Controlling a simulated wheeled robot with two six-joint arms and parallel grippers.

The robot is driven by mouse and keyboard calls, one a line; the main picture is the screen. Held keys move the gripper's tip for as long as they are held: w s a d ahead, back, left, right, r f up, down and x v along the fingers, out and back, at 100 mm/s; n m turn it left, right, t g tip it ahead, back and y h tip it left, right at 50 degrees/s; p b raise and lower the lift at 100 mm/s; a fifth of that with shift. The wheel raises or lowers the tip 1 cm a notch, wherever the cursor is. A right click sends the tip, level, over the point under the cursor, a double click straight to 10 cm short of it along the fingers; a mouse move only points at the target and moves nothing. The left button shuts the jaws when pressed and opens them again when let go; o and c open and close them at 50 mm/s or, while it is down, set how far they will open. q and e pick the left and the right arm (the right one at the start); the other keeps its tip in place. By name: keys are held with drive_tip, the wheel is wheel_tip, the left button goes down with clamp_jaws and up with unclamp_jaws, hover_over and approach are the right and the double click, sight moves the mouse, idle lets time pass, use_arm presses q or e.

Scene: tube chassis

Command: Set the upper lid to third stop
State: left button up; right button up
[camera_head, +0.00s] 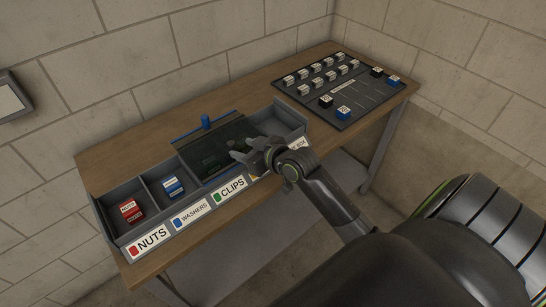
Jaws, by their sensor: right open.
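A long grey compartment bin (160,231) lies on the wooden bench, with labels reading NUTS, WASHERS and CLIPS on its front; a further label is mostly hidden by my right arm. A dark see-through lid (215,136) covers its middle, over the CLIPS part. It has a blue strip and an upright blue knob (206,121) at its back left. I cannot tell one lid layer from another here. My right gripper (238,150) is open over the front right part of the lid; I cannot tell whether it touches. My left gripper is not in view.
A red box (130,211) and a blue box (172,186) sit in the uncovered left compartments. A black board (345,88) with white, black and blue blocks lies on the bench (130,159) at the right. A block wall stands behind.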

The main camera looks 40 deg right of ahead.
drive_tip(key=v, duration=1.1)
drive_tip(key=shift+b, duration=0.45)
drive_tip(key=s+f+m+g+h, duration=0.2)
drive_tip(key=s+f+g, duration=0.4)
drive_tip(key=s, duration=0.5)
drive_tip(key=s+f+m+g+h, duration=0.1)
drive_tip(key=s+f+g+h, duration=0.2)
drive_tip(key=s+f, duration=0.6)
wheel_tip(320, 180, down, 24)
drive_tip(key=s+d+g, duration=0.1)
drive_tip(key=d+g, duration=0.1)
drive_tip(key=d, duration=0.1)
drive_tip(key=s+a+f+g+y+b, duration=0.1)
drive_tip(key=s+f, duration=1.4)
drive_tip(key=f, duration=0.2)
drive_tip(key=shift+s+a+b, duration=0.35)
drive_tip(key=shift+b, duration=0.05)
